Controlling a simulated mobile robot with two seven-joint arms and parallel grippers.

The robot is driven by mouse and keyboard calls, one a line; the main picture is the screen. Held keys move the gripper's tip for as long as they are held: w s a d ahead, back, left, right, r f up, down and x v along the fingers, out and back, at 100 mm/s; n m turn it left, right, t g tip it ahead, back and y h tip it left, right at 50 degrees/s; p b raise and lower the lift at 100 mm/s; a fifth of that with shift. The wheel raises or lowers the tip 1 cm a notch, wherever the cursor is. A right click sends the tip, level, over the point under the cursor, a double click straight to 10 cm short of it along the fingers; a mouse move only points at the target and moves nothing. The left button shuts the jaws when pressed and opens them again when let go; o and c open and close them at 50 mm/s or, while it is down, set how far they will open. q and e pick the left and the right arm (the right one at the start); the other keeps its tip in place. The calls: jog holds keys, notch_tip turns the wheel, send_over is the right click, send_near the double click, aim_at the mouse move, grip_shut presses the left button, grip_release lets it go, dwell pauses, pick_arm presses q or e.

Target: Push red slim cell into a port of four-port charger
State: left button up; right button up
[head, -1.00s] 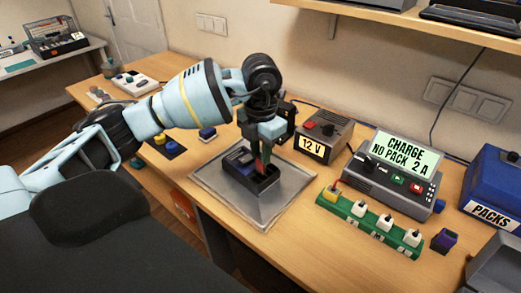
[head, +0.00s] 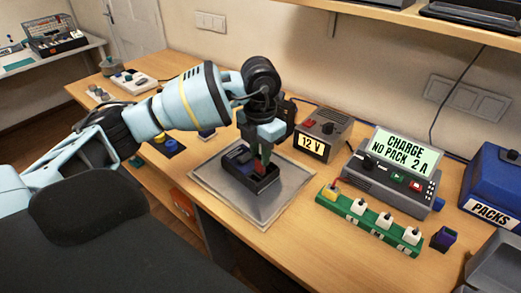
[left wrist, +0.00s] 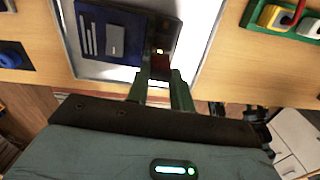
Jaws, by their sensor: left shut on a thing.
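The red slim cell (head: 258,167) is between the fingers of my left gripper (head: 264,152), which is shut on it. A dark blue block (head: 238,158) sits in the left part of the box. In the left wrist view the red cell (left wrist: 160,66) shows as a small patch beyond the fingertips (left wrist: 160,80), beside the blue block (left wrist: 108,35). How deep the cell sits is hidden. My right gripper is not in view.
The box rests on a grey metal tray (head: 222,190). To its right are a green strip with several plugs (head: 372,224), a charger unit with a display (head: 385,190) and a 12 V box (head: 322,135). A purple-black block (head: 444,238) and a blue PACKS box (head: 497,190) stand further right.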

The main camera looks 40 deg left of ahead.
pick_arm(q)
jog(key=shift+f, duration=1.15)
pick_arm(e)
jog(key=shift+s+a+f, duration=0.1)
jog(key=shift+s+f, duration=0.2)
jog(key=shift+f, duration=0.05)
pick_arm(q)
jog(key=o, duration=1)
jog(key=shift+o, duration=0.2)
jog(key=shift+r, duration=0.6)
notch_tip(320, 180, up, 7)
jog(key=shift+f, duration=0.15)
